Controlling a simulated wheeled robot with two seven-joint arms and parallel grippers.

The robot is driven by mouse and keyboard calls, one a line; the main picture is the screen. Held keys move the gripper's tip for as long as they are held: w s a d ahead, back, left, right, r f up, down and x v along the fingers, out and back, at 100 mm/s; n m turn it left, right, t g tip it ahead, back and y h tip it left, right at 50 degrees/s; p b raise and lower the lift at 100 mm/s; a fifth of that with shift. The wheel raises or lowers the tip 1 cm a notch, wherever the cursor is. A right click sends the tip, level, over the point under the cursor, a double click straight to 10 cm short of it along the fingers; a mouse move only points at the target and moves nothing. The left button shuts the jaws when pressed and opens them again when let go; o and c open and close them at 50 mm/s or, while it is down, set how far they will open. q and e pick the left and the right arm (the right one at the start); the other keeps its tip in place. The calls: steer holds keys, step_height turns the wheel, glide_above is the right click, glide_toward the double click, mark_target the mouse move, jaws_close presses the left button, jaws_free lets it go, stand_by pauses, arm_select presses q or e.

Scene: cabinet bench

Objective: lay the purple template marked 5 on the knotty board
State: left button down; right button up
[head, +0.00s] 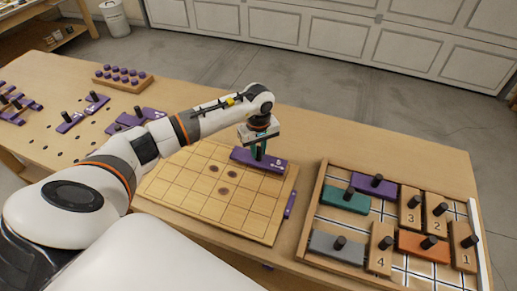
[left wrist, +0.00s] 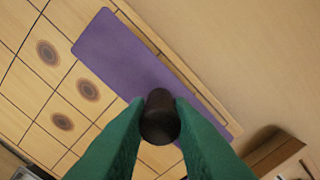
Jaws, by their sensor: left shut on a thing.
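The purple template marked 5 (head: 273,163) is at the far right corner of the knotty board (head: 190,190). My left gripper (head: 259,151) is shut on its dark upright knob (left wrist: 160,118). In the left wrist view the purple template (left wrist: 115,55) runs along the board's edge, overlapping grid squares and rim. I cannot tell whether it touches the board or hangs just above. Dark knots (left wrist: 87,91) show on the bare squares beside it. My right gripper is not in view.
A wooden tray (head: 310,215) at the right holds numbered wooden blocks and coloured knobbed pieces. A narrow purple piece (head: 290,204) lies by the board's right edge. More purple pieces (head: 70,121) and a peg block (head: 122,78) are at the left. The table behind the tray is clear.

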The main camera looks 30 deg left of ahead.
arm_select(q)
steer(key=shift+f, duration=0.1)
stand_by(0.6)
steer(key=shift+f+b, duration=0.1)
steer(key=shift+b, duration=0.3)
stand_by(0.3)
steer(key=shift+f+b, duration=0.2)
steer(key=shift+b, duration=0.25)
steer(key=shift+f, duration=0.15)
stand_by(0.3)
steer(key=shift+f+b, duration=0.4)
steer(key=shift+b, duration=0.2)
steer(key=shift+f, duration=0.1)
stand_by(0.5)
steer(key=shift+b, duration=0.45)
stand_by(0.7)
